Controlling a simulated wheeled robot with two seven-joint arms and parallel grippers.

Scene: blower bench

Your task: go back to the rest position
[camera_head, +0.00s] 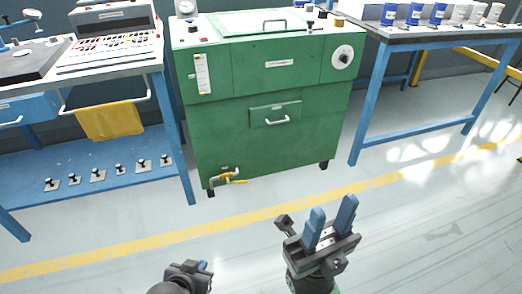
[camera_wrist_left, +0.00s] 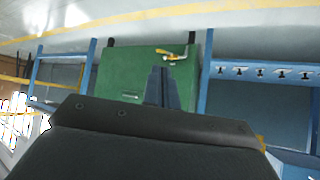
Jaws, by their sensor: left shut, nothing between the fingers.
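My left gripper (camera_head: 204,268) is only partly in view at the bottom edge of the head view, low over the floor. In the left wrist view its blue fingers (camera_wrist_left: 162,86) are together, with nothing between them. My right gripper (camera_head: 331,217) is at the bottom, right of centre, with its two blue fingers apart and empty. Both grippers are clear of the green machine (camera_head: 225,142), which stands beyond them; it also shows in the left wrist view (camera_wrist_left: 121,78).
A blue bench (camera_head: 182,160) with a yellow cloth (camera_head: 110,121) stands at the left. A blue-legged table (camera_head: 361,110) with several blue and white cups stands at the right. A yellow line (camera_head: 120,247) crosses the floor. The floor around the grippers is clear.

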